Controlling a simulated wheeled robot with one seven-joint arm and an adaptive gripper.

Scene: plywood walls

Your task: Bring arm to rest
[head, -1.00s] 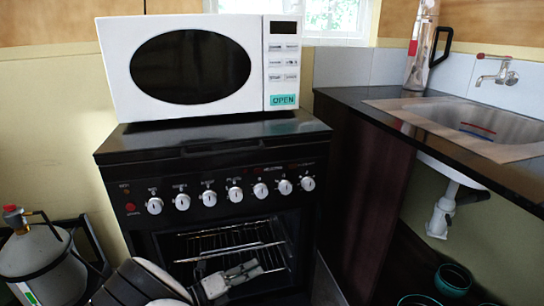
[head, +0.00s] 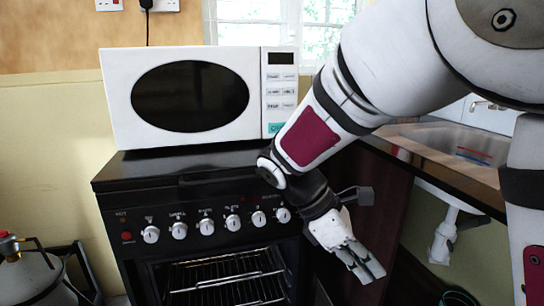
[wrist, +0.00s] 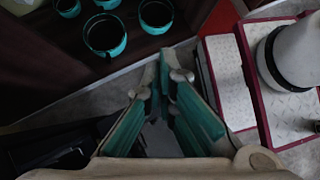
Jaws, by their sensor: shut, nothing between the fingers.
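My arm (head: 310,138) is folded in from the right of the head view, bent at a joint in front of the stove's right side. My gripper (head: 366,268) hangs below that joint, pointing down, to the right of the oven opening. In the wrist view its fingers with green pads (wrist: 163,75) point toward the floor. The gripper is shut and holds nothing.
A white microwave (head: 190,95) stands on a black stove (head: 215,220) whose oven shows wire racks. A counter with a sink (head: 455,145) is at right. A gas cylinder (head: 25,275) is at lower left. Several green-banded pots (wrist: 105,35) sit low by the cabinet.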

